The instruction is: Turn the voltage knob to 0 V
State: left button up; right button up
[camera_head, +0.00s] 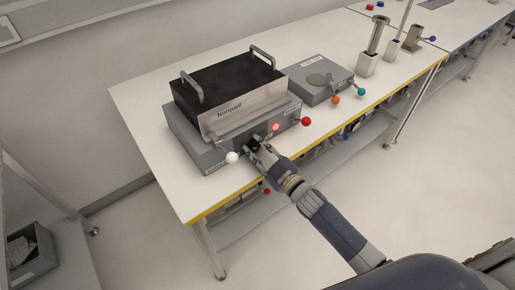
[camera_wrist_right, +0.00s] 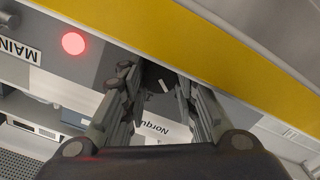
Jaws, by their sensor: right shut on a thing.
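The grey device (camera_head: 190,150) marked "Norquell" stands on the white table with a black-topped metal box on it. My right gripper (camera_head: 256,147) is at its front panel, shut on the dark voltage knob. In the right wrist view the knob (camera_wrist_right: 163,86) sits between the fingers of my right gripper (camera_wrist_right: 158,78). A short white pointer line shows on the knob. The scale around it is hidden or too small to read. My left gripper is not in view.
A red lamp (camera_head: 275,127) glows right of the knob. A white ball handle (camera_head: 232,157) and a red one (camera_head: 306,121) stick out nearby. A smaller grey unit (camera_head: 322,82) stands to the right.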

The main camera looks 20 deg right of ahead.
jog(key=shift+n, duration=0.7)
jog(key=o, duration=1)
jog(key=shift+r, duration=0.1)
jog(key=shift+a, duration=0.1)
